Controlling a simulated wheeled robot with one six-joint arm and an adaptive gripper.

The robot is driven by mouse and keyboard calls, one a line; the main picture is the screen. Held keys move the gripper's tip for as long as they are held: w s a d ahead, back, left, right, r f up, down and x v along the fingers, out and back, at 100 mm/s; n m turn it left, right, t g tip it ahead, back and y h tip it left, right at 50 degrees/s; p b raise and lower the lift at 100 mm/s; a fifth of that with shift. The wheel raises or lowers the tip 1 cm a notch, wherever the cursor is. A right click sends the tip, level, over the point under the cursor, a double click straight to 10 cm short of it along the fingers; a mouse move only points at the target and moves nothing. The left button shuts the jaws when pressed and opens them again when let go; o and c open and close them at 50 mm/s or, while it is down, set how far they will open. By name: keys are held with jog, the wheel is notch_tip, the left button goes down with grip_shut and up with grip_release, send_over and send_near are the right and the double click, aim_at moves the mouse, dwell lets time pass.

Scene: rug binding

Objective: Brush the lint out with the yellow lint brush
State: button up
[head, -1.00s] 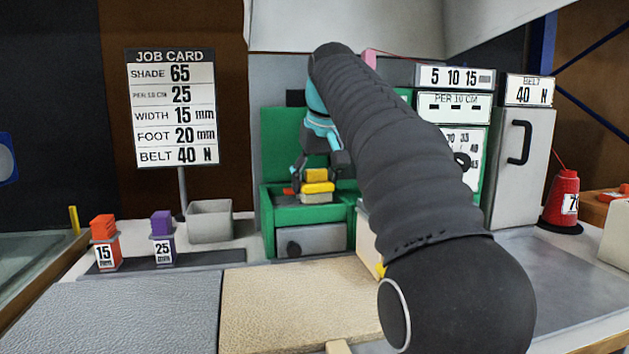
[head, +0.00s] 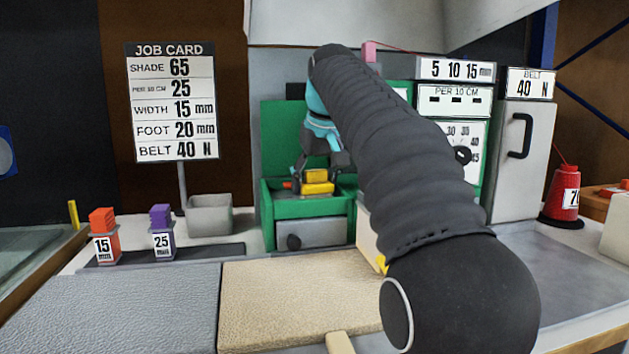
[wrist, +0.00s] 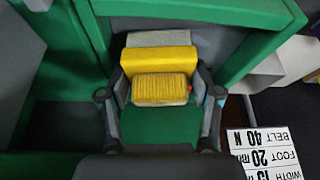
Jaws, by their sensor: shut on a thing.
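The yellow lint brush (head: 318,188) is in the opening of the green machine (head: 283,205), above its grey drawer front. My gripper (head: 317,177) points down into that opening and is shut on the brush. In the wrist view the brush (wrist: 160,65) shows a ridged yellow grip, a brighter yellow body and a pale grey part beyond, between the two fingers of my gripper (wrist: 160,92). I cannot make out any lint. Whether the brush touches the surface below it cannot be told.
Green walls flank the opening; the right wall (wrist: 262,45) is close to my gripper. A job card (head: 172,100) and an empty-looking grey bin (head: 209,215) stand to the left. Orange (head: 103,222) and purple (head: 161,217) blocks stand in front. A beige rug (head: 285,300) lies before the machine.

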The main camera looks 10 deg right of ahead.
jog(key=shift+f, duration=0.25)
jog(key=shift+a, duration=0.1)
jog(key=shift+a+r+p, duration=0.1)
jog(key=shift+a+p, duration=0.4)
jog(key=shift+a, duration=1.65)
jog(key=shift+d+f+p, duration=0.2)
jog(key=shift+d+p, duration=0.15)
jog(key=shift+d, duration=1.9)
jog(key=shift+a+p, duration=0.6)
jog(key=shift+a, duration=1.65)
jog(key=shift+d+r+p, duration=0.15)
jog(key=shift+d+p, duration=0.15)
jog(key=shift+d, duration=0.85)
jog(key=shift+d+r+p, duration=0.1)
jog(key=shift+d+p, duration=0.15)
jog(key=shift+d, duration=0.85)
jog(key=shift+a+f+p, duration=0.15)
jog(key=shift+a+p, duration=0.25)
jog(key=shift+a, duration=1.85)
